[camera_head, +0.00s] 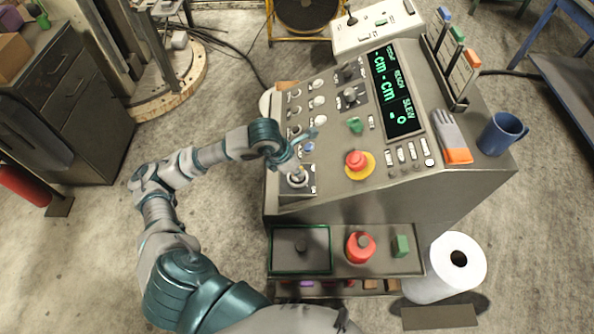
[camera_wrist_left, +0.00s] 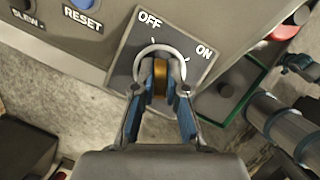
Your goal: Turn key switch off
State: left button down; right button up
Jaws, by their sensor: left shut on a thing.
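The key switch sits on a dark square plate (camera_wrist_left: 207,40) marked OFF at upper left and ON at upper right in the left wrist view. A pale ring (camera_wrist_left: 178,52) surrounds the key. The same plate shows in the head view at the console's near left corner (camera_head: 309,188). My left gripper (camera_wrist_left: 160,82) is shut on the brass-coloured key (camera_wrist_left: 160,76), with a blue-padded finger on each side. In the head view my left gripper (camera_head: 296,166) reaches the switch from the upper left. The fingers hide part of the key, so its exact pointing is unclear. My right gripper is not in view.
A blue RESET button (camera_wrist_left: 82,14) is close by the switch plate. A red emergency button (camera_head: 356,160) is farther right on the console. A glove (camera_head: 447,133) and blue mug (camera_head: 501,134) lie right.

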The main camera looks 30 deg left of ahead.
pick_arm(q)
jog(key=shift+w+r+n+t+y+b, duration=0.15)
jog(key=shift+n+t+y+b, duration=0.1)
jog(key=shift+n, duration=0.5)
jog(key=shift+w+r+n+t+y+b, duration=0.15)
jog(key=shift+n+y+b, duration=0.1)
jog(key=shift+n, duration=0.5)
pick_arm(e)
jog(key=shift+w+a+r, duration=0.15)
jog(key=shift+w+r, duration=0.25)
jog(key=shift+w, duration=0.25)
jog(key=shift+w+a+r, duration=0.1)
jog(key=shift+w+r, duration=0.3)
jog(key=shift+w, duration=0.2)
pick_arm(q)
jog(key=shift+s+a, duration=0.1)
jog(key=c, duration=1.4)
grip_release()
jog(key=shift+o, duration=1)
jog(key=shift+f, duration=0.2)
jog(key=shift+s+r, duration=0.1)
jog(key=shift+r, duration=0.15)
jog(key=v, duration=1.1)
jog(key=shift+r, duration=0.1)
